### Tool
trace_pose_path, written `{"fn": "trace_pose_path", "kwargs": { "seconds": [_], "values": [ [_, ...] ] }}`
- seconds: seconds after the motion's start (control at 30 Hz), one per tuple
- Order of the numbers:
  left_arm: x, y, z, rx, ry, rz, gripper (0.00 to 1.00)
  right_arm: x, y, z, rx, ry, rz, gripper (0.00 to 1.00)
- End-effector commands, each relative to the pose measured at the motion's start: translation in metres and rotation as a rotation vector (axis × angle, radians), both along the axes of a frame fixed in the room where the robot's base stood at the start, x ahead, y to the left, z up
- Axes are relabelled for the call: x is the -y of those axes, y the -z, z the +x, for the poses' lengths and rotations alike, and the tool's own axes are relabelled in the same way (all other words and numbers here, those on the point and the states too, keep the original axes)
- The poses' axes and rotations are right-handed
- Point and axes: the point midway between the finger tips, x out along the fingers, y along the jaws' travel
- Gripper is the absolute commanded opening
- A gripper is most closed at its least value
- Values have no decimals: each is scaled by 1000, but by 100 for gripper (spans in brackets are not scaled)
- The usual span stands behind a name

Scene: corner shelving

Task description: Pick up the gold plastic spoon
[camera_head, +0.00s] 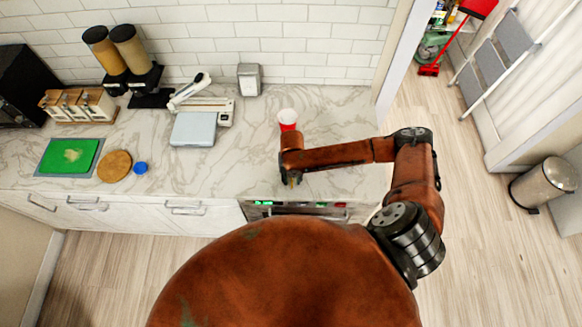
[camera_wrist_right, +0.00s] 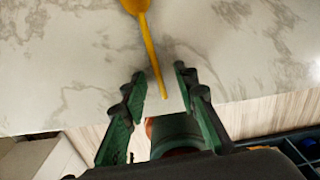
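The gold spoon (camera_wrist_right: 151,50) lies on the marble counter in the right wrist view. Its bowl is cut off at the top edge, and its handle runs down toward my gripper. My right gripper (camera_wrist_right: 160,75) is open, with its green fingers on either side of the handle's end and apart from it. In the head view, my right gripper (camera_head: 292,181) is over the counter near its front edge. I cannot make out the spoon there; the arm covers that area. My left gripper is not in view.
A red and white cup (camera_head: 287,117) stands just behind my right wrist. A scale (camera_head: 194,128), a green board (camera_head: 69,155), a round wooden board (camera_head: 114,166) and a blue lid (camera_head: 140,168) are on the counter to the left. The counter between them and my arm is clear.

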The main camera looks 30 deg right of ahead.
Motion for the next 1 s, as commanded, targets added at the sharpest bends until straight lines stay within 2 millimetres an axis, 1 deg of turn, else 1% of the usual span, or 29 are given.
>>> {"fn": "trace_pose_path", "kwargs": {
  "seconds": [0.13,0.53,0.87,1.0],
  "values": [
    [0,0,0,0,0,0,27,-1,0,0,0,-1,0,27],
    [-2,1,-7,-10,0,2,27,-1,0,1,0,-2,1,0],
    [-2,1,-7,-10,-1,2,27,-1,-1,1,0,-2,1,0],
    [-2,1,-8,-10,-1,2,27,-1,-5,1,1,-2,0,0]
  ]
}}
